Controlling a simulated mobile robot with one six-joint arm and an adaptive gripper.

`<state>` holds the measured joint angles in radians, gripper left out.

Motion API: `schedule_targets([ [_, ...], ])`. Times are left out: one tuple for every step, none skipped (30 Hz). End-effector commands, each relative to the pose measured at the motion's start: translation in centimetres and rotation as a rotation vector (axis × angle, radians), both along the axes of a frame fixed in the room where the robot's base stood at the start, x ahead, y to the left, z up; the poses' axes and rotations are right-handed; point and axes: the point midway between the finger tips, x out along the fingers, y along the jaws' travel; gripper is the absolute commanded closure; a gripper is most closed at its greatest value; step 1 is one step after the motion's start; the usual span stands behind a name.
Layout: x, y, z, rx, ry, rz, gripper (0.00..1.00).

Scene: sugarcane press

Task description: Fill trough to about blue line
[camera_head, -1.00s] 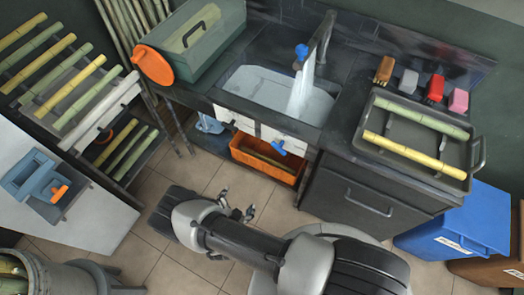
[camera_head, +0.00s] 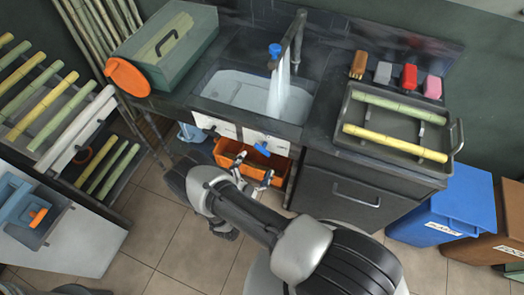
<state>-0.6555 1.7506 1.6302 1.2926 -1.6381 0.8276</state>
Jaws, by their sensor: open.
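The trough (camera_head: 210,98) is a basin set in the dark counter, with pale water visible inside. The tap (camera_head: 297,42) has a blue knob (camera_head: 275,50), and a white stream of water (camera_head: 278,90) runs from it into the trough. A blue lever (camera_head: 262,149) sticks out of the white front panel below the trough. My gripper (camera_head: 254,171) is open and empty, just below the blue lever and in front of the orange bin. I cannot make out a blue line or judge the water level against one.
An orange bin (camera_head: 226,151) stands in the shelf opening under the trough. A grey tray (camera_head: 367,141) with cane pieces lies on the counter at right. A green box (camera_head: 150,50) stands at left. Blue (camera_head: 445,212) and brown (camera_head: 490,238) bins stand on the floor at right.

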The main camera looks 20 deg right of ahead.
Motion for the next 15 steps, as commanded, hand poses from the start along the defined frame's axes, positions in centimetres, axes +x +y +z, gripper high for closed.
schedule_targets([
  [0.9, -0.9, -0.1, 0.002, -0.003, -0.007, 0.04],
  [1.5, -1.3, -0.1, 0.002, -0.002, -0.006, 0.04],
  [2.1, -1.7, -0.1, 0.002, -0.001, -0.006, 0.04],
  [2.5, -2.0, -0.2, 0.002, -0.001, -0.006, 0.04],
  [3.0, -2.3, -0.2, 0.001, -0.001, -0.005, 0.04],
  [3.5, -2.7, -0.1, 0.001, -0.001, -0.005, 0.04],
  [3.8, -2.9, -0.1, 0.002, -0.001, -0.004, 0.04],
  [4.2, -3.1, -0.1, 0.002, -0.001, -0.004, 0.04],
  [4.6, -3.4, -0.1, 0.002, -0.001, -0.002, 0.04],
  [4.8, -3.5, -0.1, 0.002, -0.001, -0.002, 0.04],
  [5.0, -3.7, -0.1, 0.002, -0.001, -0.002, 0.04],
  [5.2, -3.8, -0.1, 0.002, -0.001, -0.001, 0.04],
  [5.4, -3.9, -0.1, 0.002, -0.001, -0.001, 0.04],
  [5.5, -4.0, 0.0, 0.001, -0.001, 0.0, 0.04],
  [5.5, -4.0, 0.0, 0.001, -0.001, 0.0, 0.04],
])
